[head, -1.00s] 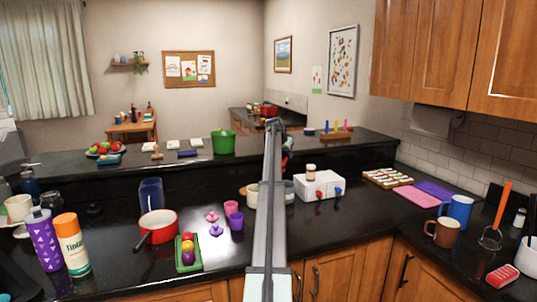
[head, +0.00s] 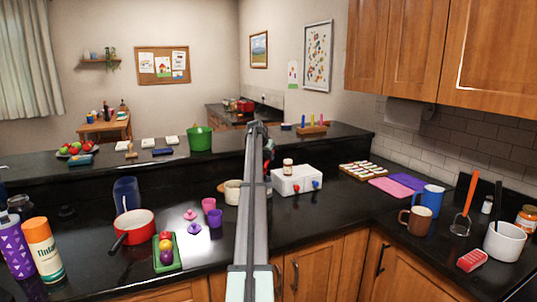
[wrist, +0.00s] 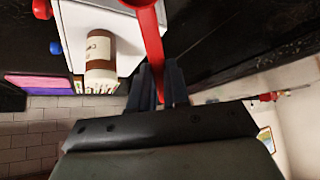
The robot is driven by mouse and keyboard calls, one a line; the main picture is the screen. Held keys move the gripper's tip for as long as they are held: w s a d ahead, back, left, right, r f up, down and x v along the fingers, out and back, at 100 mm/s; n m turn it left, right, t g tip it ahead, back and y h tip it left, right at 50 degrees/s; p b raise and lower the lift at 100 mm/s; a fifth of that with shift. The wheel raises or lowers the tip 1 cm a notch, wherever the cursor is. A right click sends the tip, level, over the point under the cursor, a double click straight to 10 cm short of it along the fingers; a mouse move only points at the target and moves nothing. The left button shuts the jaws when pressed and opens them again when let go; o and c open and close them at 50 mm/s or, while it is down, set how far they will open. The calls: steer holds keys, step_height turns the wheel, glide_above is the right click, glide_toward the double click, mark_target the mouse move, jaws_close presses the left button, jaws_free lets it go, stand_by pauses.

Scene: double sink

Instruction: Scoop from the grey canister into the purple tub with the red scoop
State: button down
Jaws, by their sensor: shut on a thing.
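The purple tub (head: 215,219) stands open on the counter, left of my arm, close to a pink tub (head: 208,204). A grey container was partly visible beside my arm earlier; my arm now mostly hides that spot. I cannot tell what it contains.
A cream pot (head: 232,195) stands just left of my arm. Pink (head: 190,214) and purple (head: 194,228) lids, a red pan (head: 134,226) and a green tray (head: 166,264) are farther left.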

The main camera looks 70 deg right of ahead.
mark_target(266, 171)
steer(key=shift+a+f, duration=0.15)
steer(key=shift+f, duration=2.95)
steer(key=shift+a+f, duration=0.65)
steer(key=shift+f, duration=0.05)
steer(key=shift+w+a, duration=0.1)
steer(key=shift+a, duration=0.35)
steer(key=shift+d+r, duration=0.15)
steer(key=shift+r, duration=1.55)
steer(key=shift+d+r, duration=0.1)
steer(key=shift+r, duration=3.8)
